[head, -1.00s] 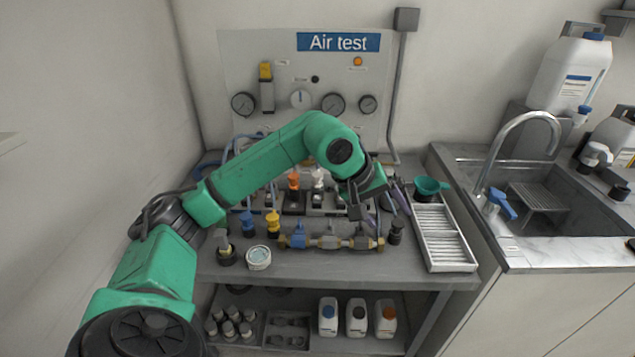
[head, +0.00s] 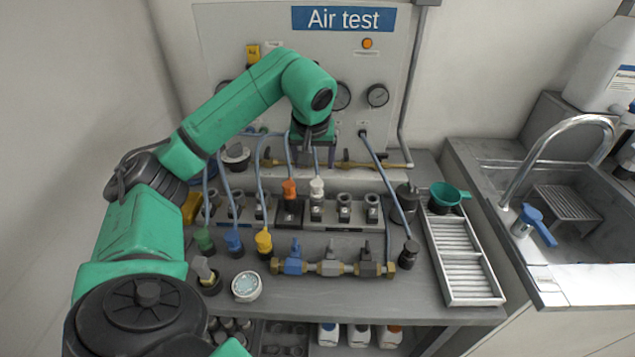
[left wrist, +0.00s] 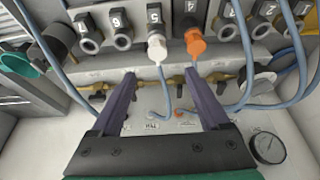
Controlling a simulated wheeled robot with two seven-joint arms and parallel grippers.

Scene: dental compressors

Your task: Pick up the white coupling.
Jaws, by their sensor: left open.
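The white coupling (head: 317,188) stands upright in the socket row on the bench, a blue hose running from its top. In the left wrist view the white coupling (left wrist: 157,47) sits in the block marked 5, beside the orange coupling (left wrist: 195,42). My left gripper (left wrist: 160,75) is open and empty there, its two dark fingers spread. The white coupling lies beyond the fingertips, between their lines, and is not touched. In the head view my left gripper (head: 312,135) is above and behind the coupling; its fingers are hardly visible. My right gripper is not in view.
The orange coupling (head: 289,188) is close on the left of the white one. Blue hoses hang around the row. Yellow (head: 264,241), blue (head: 233,241) and green (head: 204,239) couplings stand in front. A valve manifold (head: 330,267) and slatted tray (head: 465,265) lie nearer and right.

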